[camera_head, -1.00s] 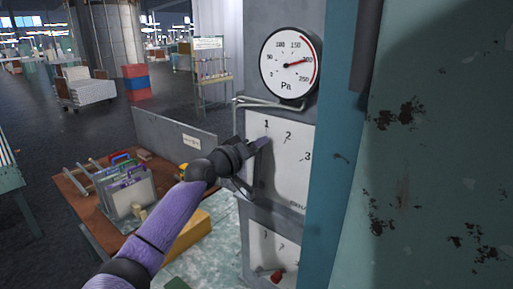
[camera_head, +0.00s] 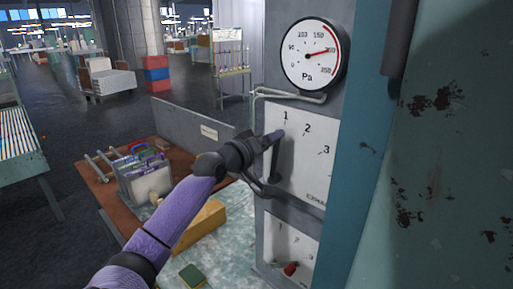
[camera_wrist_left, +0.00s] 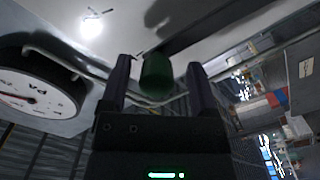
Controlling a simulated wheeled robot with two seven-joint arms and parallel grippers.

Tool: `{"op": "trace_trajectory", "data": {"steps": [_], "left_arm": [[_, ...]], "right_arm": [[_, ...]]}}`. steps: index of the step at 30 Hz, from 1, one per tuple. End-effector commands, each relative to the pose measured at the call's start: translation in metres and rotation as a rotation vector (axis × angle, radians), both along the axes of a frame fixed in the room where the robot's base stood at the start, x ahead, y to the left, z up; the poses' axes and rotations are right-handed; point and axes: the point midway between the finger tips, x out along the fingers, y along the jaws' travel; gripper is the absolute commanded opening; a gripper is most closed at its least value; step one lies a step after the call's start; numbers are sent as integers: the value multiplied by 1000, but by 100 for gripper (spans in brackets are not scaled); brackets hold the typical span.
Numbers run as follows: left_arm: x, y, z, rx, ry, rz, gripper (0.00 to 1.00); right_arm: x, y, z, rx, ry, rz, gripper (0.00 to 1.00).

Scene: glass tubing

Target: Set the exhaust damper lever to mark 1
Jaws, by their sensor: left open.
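A pale dial plate (camera_head: 313,165) on the grey panel bears marks 1, 2 and 3 in an arc. My left gripper (camera_head: 273,138) is at this plate, with its fingertips just below and left of mark 1. In the left wrist view, a green knob (camera_wrist_left: 156,74) on a dark lever bar (camera_wrist_left: 207,30) is between the open fingers of my left gripper (camera_wrist_left: 158,82). I cannot tell whether a finger touches it. In the head view my gripper hides the knob; a dark strip, lever or shadow, shows below it. My right gripper is not in view.
A pressure gauge (camera_head: 314,53) is above the plate, with a pipe (camera_head: 290,95) under it. A lower plate with a red knob (camera_head: 290,268) is below. A brown bench (camera_head: 110,196) with a rack stands left. A rusty teal panel (camera_head: 440,150) fills the right.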

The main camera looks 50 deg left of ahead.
Motion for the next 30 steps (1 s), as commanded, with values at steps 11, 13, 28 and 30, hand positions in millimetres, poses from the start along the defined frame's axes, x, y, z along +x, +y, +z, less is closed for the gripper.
{"op": "trace_trajectory", "data": {"steps": [11,13,28,30], "left_arm": [[-70,-8,-3,-1,3,0,78],[-75,-8,-2,-1,2,-1,78],[-77,-9,0,-1,2,-1,78],[-77,-9,-1,-1,2,-1,78]], "right_arm": [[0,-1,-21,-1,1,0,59],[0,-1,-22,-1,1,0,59],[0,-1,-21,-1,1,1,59],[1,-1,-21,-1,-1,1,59]]}}
